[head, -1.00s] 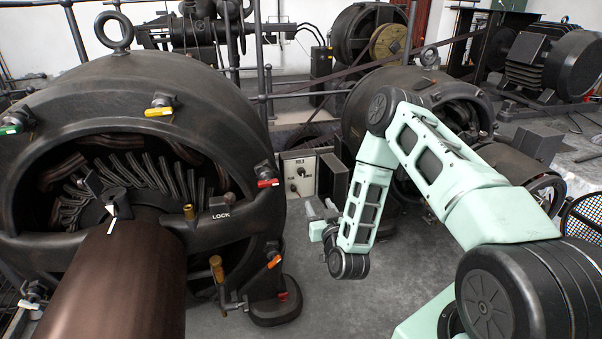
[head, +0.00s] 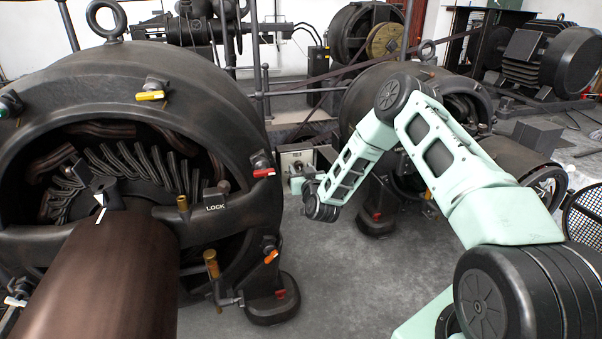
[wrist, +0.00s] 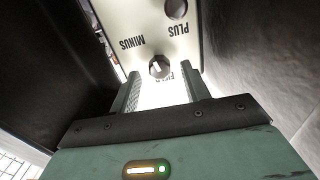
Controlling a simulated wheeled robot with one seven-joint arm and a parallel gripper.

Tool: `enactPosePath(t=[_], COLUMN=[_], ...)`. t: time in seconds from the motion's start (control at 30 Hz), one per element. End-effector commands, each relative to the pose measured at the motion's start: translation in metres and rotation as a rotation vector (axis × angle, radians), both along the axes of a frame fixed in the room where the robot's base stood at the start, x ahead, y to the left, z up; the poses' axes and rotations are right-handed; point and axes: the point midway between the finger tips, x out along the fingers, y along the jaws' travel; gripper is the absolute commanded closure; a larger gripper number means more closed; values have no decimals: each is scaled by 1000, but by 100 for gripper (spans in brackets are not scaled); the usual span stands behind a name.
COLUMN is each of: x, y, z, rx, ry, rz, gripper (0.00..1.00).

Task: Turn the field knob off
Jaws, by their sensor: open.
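The pale field panel (head: 288,157) stands between the two dynamos in the head view, its lower part hidden by my wrist. In the wrist view the panel (wrist: 205,45) appears upside down, with FIELD, MINUS and PLUS lettering. The dark field knob (wrist: 160,67) has a white mark and sits beside the word FIELD. My gripper (wrist: 162,88) is open and points at the panel, its fingertips to either side of the line to the knob. Contact cannot be made out. A second round dark part (wrist: 176,8) shows at the wrist view's top edge.
A large dynamo (head: 225,130) with coloured-handled taps fills the left, its brown shaft (head: 110,280) toward me. Another dynamo (head: 380,85) stands behind my arm. Dark surfaces flank my gripper closely on both sides in the wrist view. The grey floor (head: 340,270) ahead is clear.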

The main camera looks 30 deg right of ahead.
Motion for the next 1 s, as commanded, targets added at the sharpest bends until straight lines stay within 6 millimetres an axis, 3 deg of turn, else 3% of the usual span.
enactPosePath(t=[0.37,0.53,0.57,1.0], x=[6,6,6,6], y=[-2,-2,-2,-1], z=[0,0,0,1], rx=[0,0,0,-76], ry=[1,1,1,24], rz=[0,0,0,2], gripper=[53,95,98,98])
